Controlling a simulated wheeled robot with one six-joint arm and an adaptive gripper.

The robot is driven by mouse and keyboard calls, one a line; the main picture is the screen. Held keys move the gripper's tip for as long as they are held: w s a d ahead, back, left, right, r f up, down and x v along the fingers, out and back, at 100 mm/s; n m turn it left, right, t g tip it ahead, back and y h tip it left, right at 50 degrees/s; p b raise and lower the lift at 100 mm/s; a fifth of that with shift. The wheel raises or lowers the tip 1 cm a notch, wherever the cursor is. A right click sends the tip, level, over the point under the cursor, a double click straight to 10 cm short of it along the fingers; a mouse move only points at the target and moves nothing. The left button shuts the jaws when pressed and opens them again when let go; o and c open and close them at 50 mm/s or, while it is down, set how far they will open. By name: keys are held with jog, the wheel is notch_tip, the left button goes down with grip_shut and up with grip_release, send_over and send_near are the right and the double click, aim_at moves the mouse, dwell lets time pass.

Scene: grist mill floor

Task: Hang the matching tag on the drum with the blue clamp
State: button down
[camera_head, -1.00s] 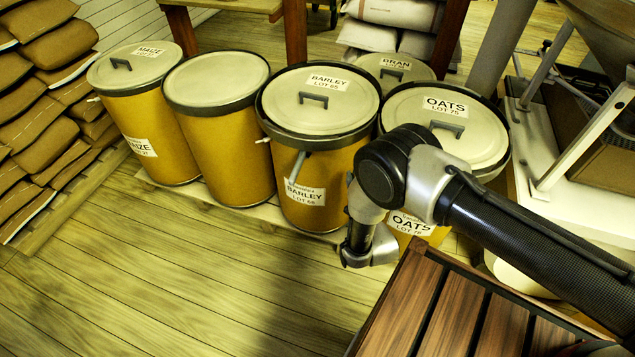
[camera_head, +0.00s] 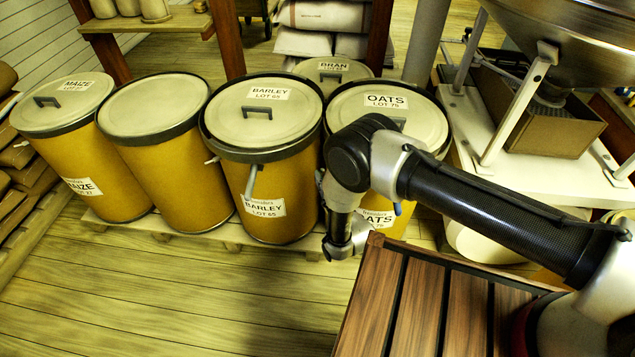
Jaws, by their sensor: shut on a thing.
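Several yellow drums with pale lids stand in a row. They are a maize drum (camera_head: 110,170), a drum with no label in view (camera_head: 185,185), a barley drum (camera_head: 233,190), an oats drum (camera_head: 431,140) and a bran drum behind (camera_head: 300,70). A grey-looking clamp lever (camera_head: 251,182) sticks out on the barley drum. A bluish-grey lever end (camera_head: 398,208) shows at the oats drum. The yellowish light makes clamp colours uncertain. My arm's wrist hangs before the gap between barley and oats. My gripper's fingers are not visible, nor is any loose tag.
A slatted wooden top (camera_head: 425,305) lies in front at the right. A white stand (camera_head: 545,150) with a metal hopper (camera_head: 580,45) is behind it. The drums stand on a low pallet (camera_head: 150,223). Filled sacks (camera_head: 325,15) are stacked behind. The plank floor (camera_head: 150,300) is clear at front left.

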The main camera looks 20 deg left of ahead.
jog(key=shift+w+d+f, duration=0.2)
jog(key=shift+w+d, duration=0.15)
jog(key=shift+w, duration=0.25)
jog(key=shift+w+d+f, duration=0.2)
jog(key=shift+w+d, duration=0.1)
jog(key=shift+w, duration=0.3)
jog(key=shift+w+d+f, duration=0.2)
jog(key=shift+w+d, duration=0.15)
jog(key=shift+w, duration=0.25)
jog(key=c, duration=1.5)
grip_release()
